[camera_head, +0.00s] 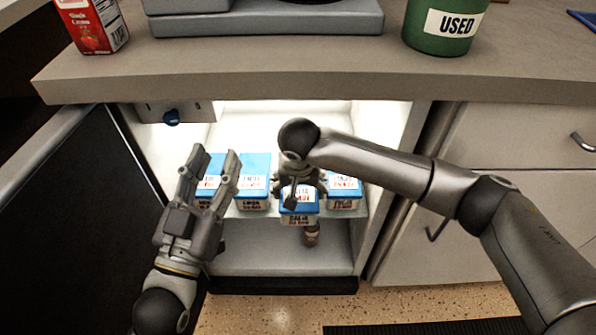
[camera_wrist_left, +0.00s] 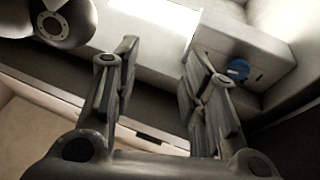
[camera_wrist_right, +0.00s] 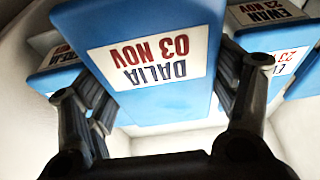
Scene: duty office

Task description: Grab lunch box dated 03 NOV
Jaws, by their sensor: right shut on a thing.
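The blue lunch box labelled DALIA 03 NOV (camera_head: 299,219) is in the open fridge, at the front of the upper shelf and slightly forward of its neighbours. My right gripper (camera_head: 298,187) is shut on it. In the right wrist view the fingers flank the box (camera_wrist_right: 150,105), and its white label appears upside down. I cannot tell whether the box still touches the shelf. My left gripper (camera_head: 213,153) is open and empty, in front of the fridge's left side; its spread fingers also show in the left wrist view (camera_wrist_left: 160,65).
Other blue lunch boxes stand left (camera_head: 254,163) and right (camera_head: 343,184) of it; one label reads EWAN 23 NOV (camera_wrist_right: 285,60). The fridge door (camera_head: 80,200) stands open at left. The counter (camera_head: 300,75) overhangs above, holding a red carton (camera_head: 92,25) and green USED bin (camera_head: 445,30).

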